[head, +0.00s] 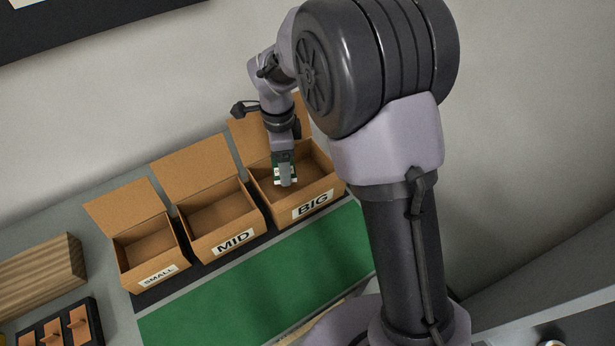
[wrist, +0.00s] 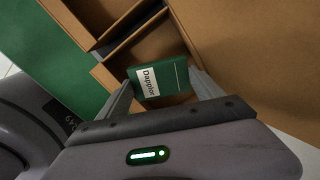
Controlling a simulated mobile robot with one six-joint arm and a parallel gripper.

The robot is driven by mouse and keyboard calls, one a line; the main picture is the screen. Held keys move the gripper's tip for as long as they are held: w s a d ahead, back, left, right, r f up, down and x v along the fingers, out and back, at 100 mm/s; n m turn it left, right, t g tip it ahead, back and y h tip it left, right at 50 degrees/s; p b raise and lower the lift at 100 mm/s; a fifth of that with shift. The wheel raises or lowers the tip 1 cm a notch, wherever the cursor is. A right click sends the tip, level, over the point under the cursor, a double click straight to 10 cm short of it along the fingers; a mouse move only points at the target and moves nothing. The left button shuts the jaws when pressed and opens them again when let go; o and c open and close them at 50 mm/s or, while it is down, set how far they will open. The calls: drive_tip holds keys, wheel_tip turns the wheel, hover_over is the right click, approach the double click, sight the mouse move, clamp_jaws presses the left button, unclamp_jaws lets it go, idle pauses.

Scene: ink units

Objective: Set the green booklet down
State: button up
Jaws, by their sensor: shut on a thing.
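The green booklet (wrist: 168,79) has a white label reading "Dappior" in the wrist view. My gripper (wrist: 165,88) is shut on it, with one finger on each side. In the head view my gripper (head: 285,178) points down over the box marked BIG (head: 322,195), and the booklet (head: 277,172) shows only in part behind the finger. The BIG box is open and brown. How far the booklet is from the box floor I cannot tell.
Open boxes marked MID (head: 248,226) and SMALL (head: 142,262) stand to the left of the BIG box. A green mat (head: 270,280) lies in front, clear. A wooden block (head: 45,272) and a black rack (head: 90,330) are at the lower left.

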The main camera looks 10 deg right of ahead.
sight(285, 191)
drive_tip(key=f+b, duration=0.1)
drive_tip(key=f, duration=0.2)
drive_tip(key=f+b, duration=0.1)
drive_tip(key=f, duration=0.2)
drive_tip(key=f+b, duration=0.1)
drive_tip(key=f, duration=0.2)
drive_tip(key=shift+s+a, duration=0.1)
drive_tip(key=shift+a, duration=0.15)
drive_tip(key=shift+f, duration=0.2)
drive_tip(key=o, duration=1.1)
drive_tip(key=shift+r, duration=0.1)
